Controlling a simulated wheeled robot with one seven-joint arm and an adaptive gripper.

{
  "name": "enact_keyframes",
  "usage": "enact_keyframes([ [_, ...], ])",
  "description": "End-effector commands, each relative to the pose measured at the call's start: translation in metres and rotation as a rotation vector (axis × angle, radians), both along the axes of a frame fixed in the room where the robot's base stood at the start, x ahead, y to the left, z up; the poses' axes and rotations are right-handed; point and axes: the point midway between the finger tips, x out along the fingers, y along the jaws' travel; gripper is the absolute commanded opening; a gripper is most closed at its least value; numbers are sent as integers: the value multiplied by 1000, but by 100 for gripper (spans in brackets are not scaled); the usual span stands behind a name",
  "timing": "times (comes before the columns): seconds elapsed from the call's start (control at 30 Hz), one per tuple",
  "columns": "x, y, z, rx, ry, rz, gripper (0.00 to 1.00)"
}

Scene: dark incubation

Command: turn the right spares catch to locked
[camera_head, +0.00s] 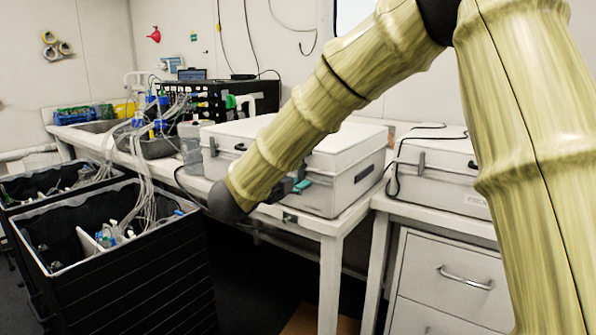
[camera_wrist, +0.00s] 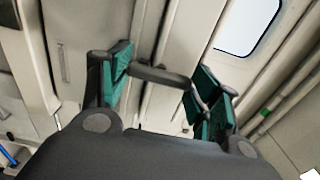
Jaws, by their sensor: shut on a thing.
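The white spares case (camera_head: 345,147) stands closed on the white bench. Its left catch (camera_head: 213,147) shows as a small grey upright piece on the front. My gripper (camera_head: 297,187) is at the right part of that front, low in front of the case, partly hidden by my arm. In the wrist view my gripper (camera_wrist: 165,74) has its teal pads at both ends of a dark grey bar (camera_wrist: 160,75), which looks like the right catch. The bar lies nearly crosswise in that picture. The catch is not clear in the head view, so its exact turn cannot be told.
A second white case (camera_head: 445,175) stands to the right, over a drawer cabinet (camera_head: 450,280). Black crates with cables (camera_head: 120,265) stand at the left front. A dark equipment rack (camera_head: 235,100) is behind the spares case.

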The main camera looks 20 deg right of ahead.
Motion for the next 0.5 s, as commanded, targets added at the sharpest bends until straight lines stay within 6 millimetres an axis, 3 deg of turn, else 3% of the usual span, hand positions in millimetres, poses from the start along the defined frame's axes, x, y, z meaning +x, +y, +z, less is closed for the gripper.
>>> enact_keyframes([
  [0.07, 0, 0, -1, 2, 1, -1, 38],
  [0.1, 0, 0, -1, 2, 1, -1, 64],
  [0.2, 0, 0, -1, 2, 1, 0, 82],
  [0.5, 0, 0, 0, 1, 1, 0, 84],
])
